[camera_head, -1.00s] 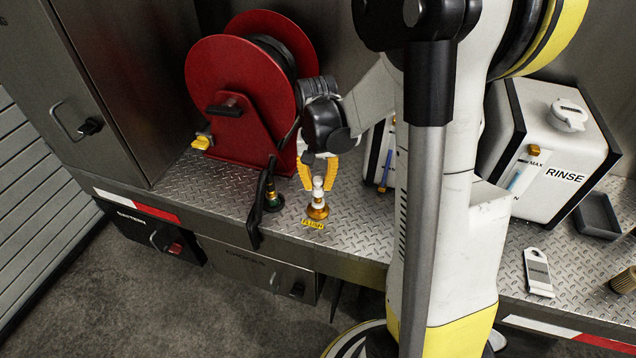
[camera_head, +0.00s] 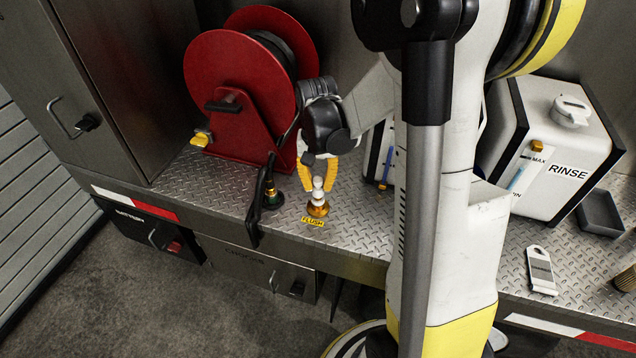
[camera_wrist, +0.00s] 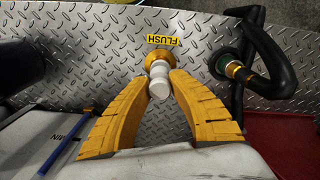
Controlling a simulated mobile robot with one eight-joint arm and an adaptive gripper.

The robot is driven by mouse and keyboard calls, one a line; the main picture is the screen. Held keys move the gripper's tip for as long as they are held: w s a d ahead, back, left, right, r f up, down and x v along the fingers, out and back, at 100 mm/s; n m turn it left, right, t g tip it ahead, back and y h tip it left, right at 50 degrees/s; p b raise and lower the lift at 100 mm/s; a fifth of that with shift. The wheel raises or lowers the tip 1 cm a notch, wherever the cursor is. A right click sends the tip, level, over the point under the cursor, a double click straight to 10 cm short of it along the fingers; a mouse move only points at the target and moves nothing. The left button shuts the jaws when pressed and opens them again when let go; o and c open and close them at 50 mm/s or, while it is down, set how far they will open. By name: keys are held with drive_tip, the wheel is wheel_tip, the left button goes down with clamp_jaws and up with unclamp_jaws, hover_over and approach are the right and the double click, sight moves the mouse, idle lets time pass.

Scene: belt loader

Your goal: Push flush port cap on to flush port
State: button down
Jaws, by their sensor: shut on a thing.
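The white flush port cap (camera_head: 318,190) sits between the yellow fingertips of my gripper (camera_head: 318,184), which is shut on it. In the wrist view the white cap (camera_wrist: 159,80) stands between the two fingertips (camera_wrist: 159,82). The brass flush port (camera_head: 318,207) is directly below the cap, on the deck beside the yellow FLUSH label (camera_head: 313,222). The port (camera_wrist: 158,58) shows just beyond the cap in the wrist view. The cap lines up with the port and appears to touch it; I cannot tell how far it is seated.
A black hose on a green-and-brass fitting (camera_head: 271,195) stands close left of the port. The red hose reel (camera_head: 235,130) is behind it. The white RINSE tank (camera_head: 560,150) is at right. The treadplate deck (camera_head: 360,225) is clear in front.

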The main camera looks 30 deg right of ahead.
drive_tip(key=shift+f+b, duration=0.7)
drive_tip(key=shift+f, duration=0.2)
drive_tip(key=c, duration=1.2)
unclamp_jaws()
drive_tip(key=shift+r, duration=0.1)
wheel_tip(320, 180, up, 12)
